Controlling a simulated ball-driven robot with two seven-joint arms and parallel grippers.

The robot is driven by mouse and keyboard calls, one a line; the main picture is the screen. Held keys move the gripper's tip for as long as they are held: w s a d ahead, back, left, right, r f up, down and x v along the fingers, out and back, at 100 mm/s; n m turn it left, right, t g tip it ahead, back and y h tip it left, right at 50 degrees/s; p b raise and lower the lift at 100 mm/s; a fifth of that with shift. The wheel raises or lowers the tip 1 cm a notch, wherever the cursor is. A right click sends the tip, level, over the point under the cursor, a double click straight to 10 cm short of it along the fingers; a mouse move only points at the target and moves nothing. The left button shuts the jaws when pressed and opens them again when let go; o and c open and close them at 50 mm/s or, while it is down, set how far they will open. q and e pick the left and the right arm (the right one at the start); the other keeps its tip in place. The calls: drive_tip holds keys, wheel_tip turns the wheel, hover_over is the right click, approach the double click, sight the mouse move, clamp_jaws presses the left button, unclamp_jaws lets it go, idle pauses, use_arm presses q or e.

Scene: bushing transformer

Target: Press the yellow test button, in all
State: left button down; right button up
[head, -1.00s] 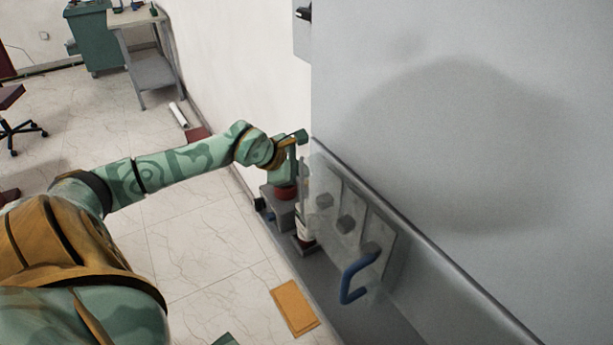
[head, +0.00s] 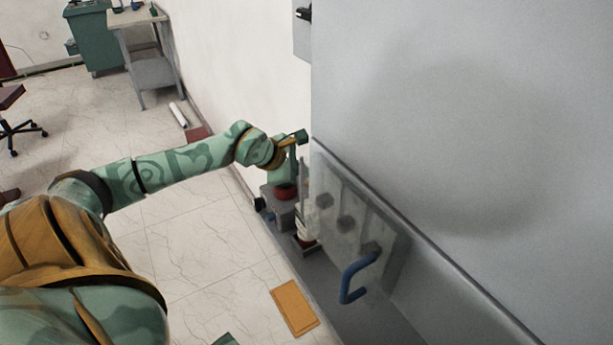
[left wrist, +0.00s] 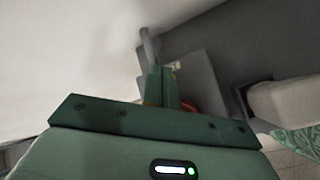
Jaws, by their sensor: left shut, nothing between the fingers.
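My left gripper (head: 288,165) is shut and empty. It points down over a grey box (head: 271,197) beside the grey cabinet. Whether the fingertips touch the box I cannot tell. My right gripper is not in view.
A large grey cabinet (head: 440,120) fills the right side. An orange plate (head: 294,307) lies lower down. Open tiled floor (head: 200,260) is at left.

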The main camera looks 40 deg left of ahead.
use_arm(q)
drive_tip(key=shift+f, duration=0.15)
drive_tip(key=shift+f, duration=0.25)
drive_tip(key=shift+f+b, duration=0.45)
drive_tip(key=shift+b, duration=0.05)
idle(0.9)
drive_tip(key=shift+r, duration=0.15)
drive_tip(key=shift+r+p, duration=0.5)
drive_tip(key=shift+r, duration=0.2)
drive_tip(key=shift+r, duration=0.1)
wheel_tip(320, 180, up, 5)
drive_tip(key=p, duration=0.2)
drive_tip(key=shift+p, duration=0.35)
